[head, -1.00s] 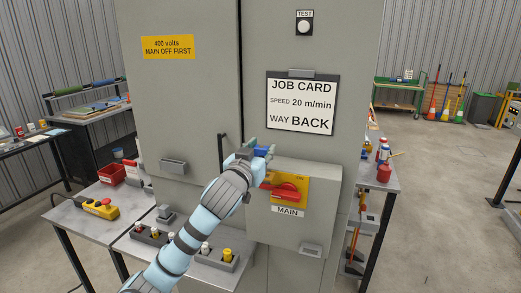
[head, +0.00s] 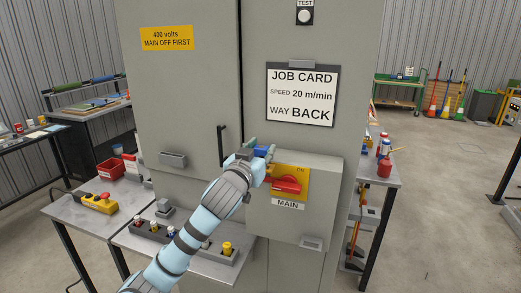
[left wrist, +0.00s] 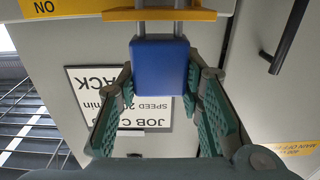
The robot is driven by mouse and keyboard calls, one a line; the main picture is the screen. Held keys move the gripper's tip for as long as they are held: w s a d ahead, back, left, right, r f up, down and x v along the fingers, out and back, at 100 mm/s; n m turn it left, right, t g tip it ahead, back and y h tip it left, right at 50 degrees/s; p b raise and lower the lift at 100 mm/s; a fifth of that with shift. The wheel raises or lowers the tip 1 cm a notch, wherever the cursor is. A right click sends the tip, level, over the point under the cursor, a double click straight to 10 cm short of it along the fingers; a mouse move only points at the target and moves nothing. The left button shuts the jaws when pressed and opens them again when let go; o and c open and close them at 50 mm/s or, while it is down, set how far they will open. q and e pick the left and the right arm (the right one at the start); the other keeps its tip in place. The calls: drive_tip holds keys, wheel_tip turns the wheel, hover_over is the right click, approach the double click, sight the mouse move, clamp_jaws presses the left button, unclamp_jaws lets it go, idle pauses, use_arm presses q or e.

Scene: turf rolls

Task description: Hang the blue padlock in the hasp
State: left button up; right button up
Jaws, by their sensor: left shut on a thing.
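The blue padlock (head: 262,149) is held in my left gripper (head: 258,153), at the upper left of the yellow switch plate (head: 304,172) on the grey box. In the left wrist view the padlock (left wrist: 160,68) sits between the two green fingers (left wrist: 160,95), which are shut on it. Its two grey shackle legs reach up to a yellow strip (left wrist: 165,14) and show again above it. Whether the shackle passes through a hole there I cannot tell. The hasp is not clear in the head view. My right gripper is not in view.
A red switch handle (head: 286,185) is close right of my left gripper. A black door handle (head: 222,145) stands to its left. A job card (head: 301,95) hangs above. A bench (head: 200,262) with push buttons lies below.

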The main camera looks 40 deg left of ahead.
use_arm(q)
drive_tip(key=shift+f+b, duration=0.35)
drive_tip(key=shift+f, duration=0.2)
drive_tip(key=o, duration=1.3)
drive_tip(key=v, duration=0.7)
drive_tip(key=shift+s+d, duration=0.1)
drive_tip(key=shift+s, duration=0.25)
drive_tip(key=shift+w, duration=0.15)
